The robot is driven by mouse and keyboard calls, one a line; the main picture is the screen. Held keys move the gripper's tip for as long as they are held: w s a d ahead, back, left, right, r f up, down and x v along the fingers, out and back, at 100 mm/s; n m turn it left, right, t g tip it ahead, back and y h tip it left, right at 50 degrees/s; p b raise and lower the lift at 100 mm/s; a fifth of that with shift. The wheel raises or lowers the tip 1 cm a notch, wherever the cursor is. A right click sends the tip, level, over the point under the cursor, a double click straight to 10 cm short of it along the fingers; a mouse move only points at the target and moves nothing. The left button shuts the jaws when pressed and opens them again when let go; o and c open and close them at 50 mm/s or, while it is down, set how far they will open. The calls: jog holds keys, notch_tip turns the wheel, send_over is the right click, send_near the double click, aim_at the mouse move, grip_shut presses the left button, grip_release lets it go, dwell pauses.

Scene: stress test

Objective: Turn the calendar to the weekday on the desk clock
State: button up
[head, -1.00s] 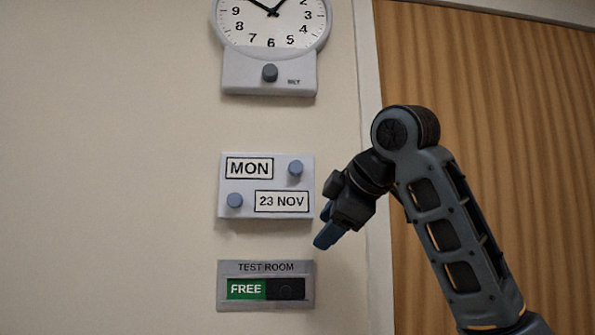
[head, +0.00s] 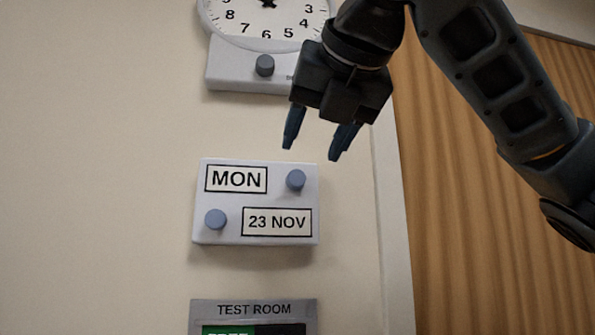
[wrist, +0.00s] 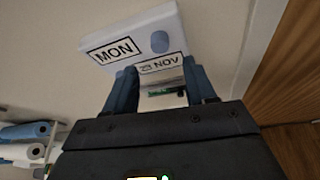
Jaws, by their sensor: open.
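The calendar (head: 255,200) is a pale box on the wall with a MON window and a 23 NOV window. One round blue-grey knob (head: 296,180) is right of MON; another knob (head: 215,219) is left of the date. My gripper (head: 312,150) is open and empty, its fingers pointing down, in front of the wall and just above the upper-right knob in the picture. The wrist view shows the calendar (wrist: 135,38) and one knob (wrist: 159,41) beyond my fingertips; touch cannot be seen. No desk clock is in view, and no weekday shows on the wall clock (head: 270,18), cut off at the top.
A knob (head: 265,65) sits on the wall clock's base. Below the calendar is a TEST ROOM sign (head: 254,309) with a green panel. A wooden door (head: 450,220) is on the right. The wrist view shows several rolls (wrist: 25,140) at lower left.

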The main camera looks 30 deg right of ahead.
aim_at(297, 178)
jog(key=p+x, duration=0.1)
jog(key=x, duration=0.6)
grip_shut()
dwell(0.5)
